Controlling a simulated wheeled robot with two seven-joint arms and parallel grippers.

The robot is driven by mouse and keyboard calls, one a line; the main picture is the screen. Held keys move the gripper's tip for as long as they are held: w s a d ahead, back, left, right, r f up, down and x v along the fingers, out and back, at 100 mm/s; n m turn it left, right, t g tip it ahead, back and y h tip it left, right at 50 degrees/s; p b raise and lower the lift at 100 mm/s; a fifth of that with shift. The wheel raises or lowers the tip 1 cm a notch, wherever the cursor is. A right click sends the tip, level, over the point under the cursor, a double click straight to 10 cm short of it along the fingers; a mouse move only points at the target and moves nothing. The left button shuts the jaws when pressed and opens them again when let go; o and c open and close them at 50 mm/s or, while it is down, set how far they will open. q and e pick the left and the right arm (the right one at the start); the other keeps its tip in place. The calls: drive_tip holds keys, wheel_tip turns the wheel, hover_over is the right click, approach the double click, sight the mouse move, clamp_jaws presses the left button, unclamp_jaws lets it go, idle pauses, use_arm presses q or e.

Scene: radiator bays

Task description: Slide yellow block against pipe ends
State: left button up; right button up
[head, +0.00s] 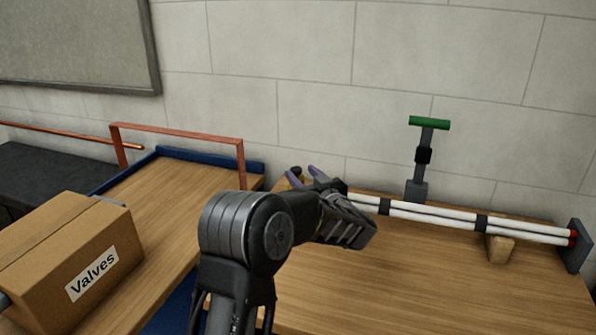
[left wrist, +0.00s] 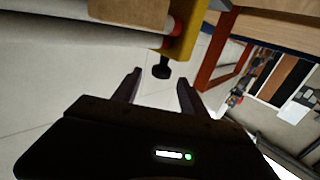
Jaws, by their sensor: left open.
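Two white pipes (head: 440,215) with black bands lie along the wooden bench. The yellow block (head: 296,176) is at their left end, mostly hidden behind my left arm. In the left wrist view the yellow block (left wrist: 186,45) stands beside a red pipe end (left wrist: 174,28), and a black knob (left wrist: 162,71) sticks out from it. I cannot tell whether block and pipe ends touch. My left gripper (head: 307,175) is open and empty. In the left wrist view its fingertips (left wrist: 158,84) point at the knob, which lies just beyond them. My right gripper is not in view.
A dark end plate (head: 577,247) stands at the pipes' right end. A green-handled T-shaped tool (head: 428,124) stands behind them, and a wooden support (head: 500,247) sits below. A cart with a copper-coloured handle (head: 177,131) and a Valves box (head: 68,265) is on the left. The front bench is clear.

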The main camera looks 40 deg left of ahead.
use_arm(q)
drive_tip(key=shift+v, duration=1.95)
